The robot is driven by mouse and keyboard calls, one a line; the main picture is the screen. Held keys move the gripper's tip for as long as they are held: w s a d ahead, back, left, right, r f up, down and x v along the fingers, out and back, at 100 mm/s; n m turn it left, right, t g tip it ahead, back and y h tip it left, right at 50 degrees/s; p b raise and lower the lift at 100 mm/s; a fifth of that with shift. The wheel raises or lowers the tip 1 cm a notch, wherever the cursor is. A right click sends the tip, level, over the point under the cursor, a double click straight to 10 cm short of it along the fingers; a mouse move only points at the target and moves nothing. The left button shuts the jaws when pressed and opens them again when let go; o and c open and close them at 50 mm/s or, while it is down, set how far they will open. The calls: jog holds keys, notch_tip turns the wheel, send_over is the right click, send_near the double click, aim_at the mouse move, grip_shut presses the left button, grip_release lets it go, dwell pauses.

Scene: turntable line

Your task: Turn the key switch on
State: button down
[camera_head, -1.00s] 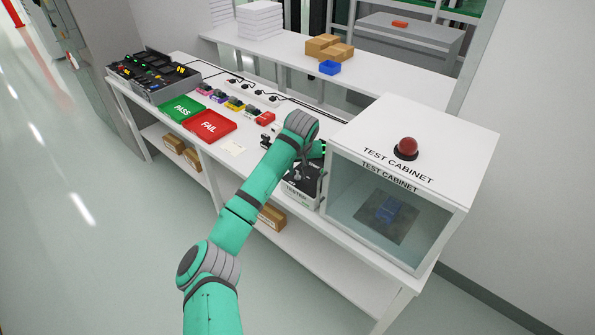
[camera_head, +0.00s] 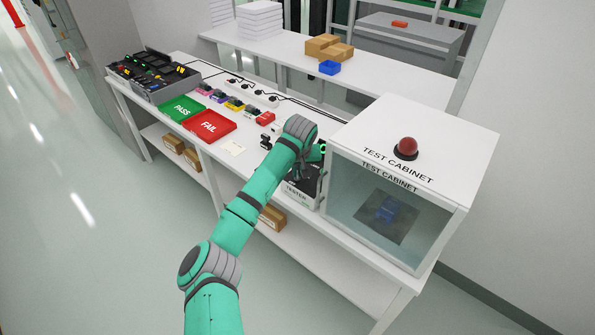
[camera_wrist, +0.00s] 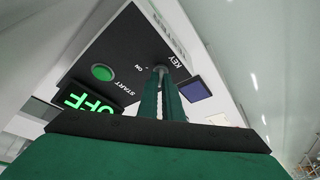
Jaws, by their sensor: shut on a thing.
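The tester (camera_head: 298,197) is a box with a dark sloped panel on the bench, left of the test cabinet. In the wrist view, its panel (camera_wrist: 125,45) carries a key switch (camera_wrist: 160,70) by the labels KEY and ON. A green START button (camera_wrist: 102,72) and a display (camera_wrist: 88,103) with green letters reading OFF are beside it. My gripper (camera_wrist: 162,88) is shut on the key switch, its fingers hiding most of the key. Which way the key points is not clear. In the head view, my arm hides most of the gripper.
The test cabinet (camera_head: 467,195), with a red dome button (camera_head: 406,148) on top and a blue part inside, stands close on the right. The green PASS tray (camera_head: 181,108) and red FAIL tray (camera_head: 209,126) lie to the left, with small coloured parts behind them.

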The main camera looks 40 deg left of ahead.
jog(key=shift+f+m, duration=0.1)
jog(key=shift+m, duration=0.2)
jog(key=m+h, duration=0.1)
jog(key=m, duration=0.3)
jog(key=shift+s+a+m+t+h, duration=0.1)
jog(key=shift+a+m+t+h, duration=0.05)
jog(key=shift+m+t+h, duration=0.2)
jog(key=m+h, duration=0.2)
jog(key=m, duration=0.3)
jog(key=shift+a, duration=0.2)
jog(key=m+h, duration=0.1)
jog(key=m, duration=0.2)
jog(key=m+h, duration=0.1)
jog(key=m, duration=0.2)
jog(key=shift+a, duration=0.15)
jog(key=shift+m+g, duration=0.35)
jog(key=shift+g, duration=0.1)
jog(key=c, duration=1.9)
grip_release()
